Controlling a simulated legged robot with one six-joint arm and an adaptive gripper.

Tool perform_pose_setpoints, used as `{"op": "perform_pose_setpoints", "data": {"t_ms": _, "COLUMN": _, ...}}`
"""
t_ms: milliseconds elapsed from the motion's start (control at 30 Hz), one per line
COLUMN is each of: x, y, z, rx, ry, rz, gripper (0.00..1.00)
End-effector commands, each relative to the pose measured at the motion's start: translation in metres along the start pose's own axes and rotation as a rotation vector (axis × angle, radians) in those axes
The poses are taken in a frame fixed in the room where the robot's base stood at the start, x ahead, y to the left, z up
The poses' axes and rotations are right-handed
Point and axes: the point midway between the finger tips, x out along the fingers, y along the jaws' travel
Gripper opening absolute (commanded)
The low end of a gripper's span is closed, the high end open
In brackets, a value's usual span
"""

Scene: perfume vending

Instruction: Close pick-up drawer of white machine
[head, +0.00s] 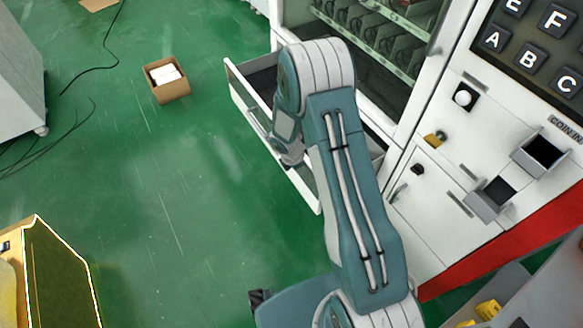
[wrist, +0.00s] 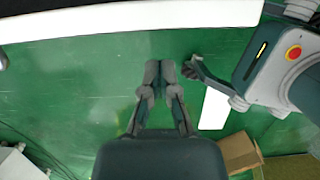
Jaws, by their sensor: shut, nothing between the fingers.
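The white machine (head: 447,150) stands at the right in the head view. Its pick-up drawer (head: 245,100) is pulled out at the lower left of the machine, with a white front and a dark inside. My arm crosses over the drawer and hides its middle. My wrist end is close to the drawer front; my fingertips cannot be made out there. In the wrist view my gripper (wrist: 160,70) is shut and empty, over the green floor. A long white edge (wrist: 130,18), probably the drawer's, runs across the top, apart from the fingertips.
An open cardboard box (head: 167,84) with white contents stands on the green floor, left of the drawer. Dark cables lie at the far left near a grey cabinet (head: 20,75). A yellow-edged object (head: 55,275) is at the lower left. The floor before the drawer is clear.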

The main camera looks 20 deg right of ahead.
Motion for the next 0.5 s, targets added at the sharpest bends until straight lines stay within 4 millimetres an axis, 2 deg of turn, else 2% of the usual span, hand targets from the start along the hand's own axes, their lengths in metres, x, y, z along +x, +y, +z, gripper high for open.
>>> {"op": "perform_pose_setpoints", "data": {"t_ms": 100, "x": 0.004, "y": 0.000, "z": 0.013, "rx": 0.001, "ry": 0.000, "rz": -0.001, "gripper": 0.00}}
{"op": "perform_pose_setpoints", "data": {"t_ms": 200, "x": 0.005, "y": 0.000, "z": 0.018, "rx": 0.000, "ry": 0.001, "rz": -0.001, "gripper": 0.00}}
{"op": "perform_pose_setpoints", "data": {"t_ms": 500, "x": 0.005, "y": 0.000, "z": 0.019, "rx": -0.001, "ry": 0.001, "rz": -0.001, "gripper": 0.00}}
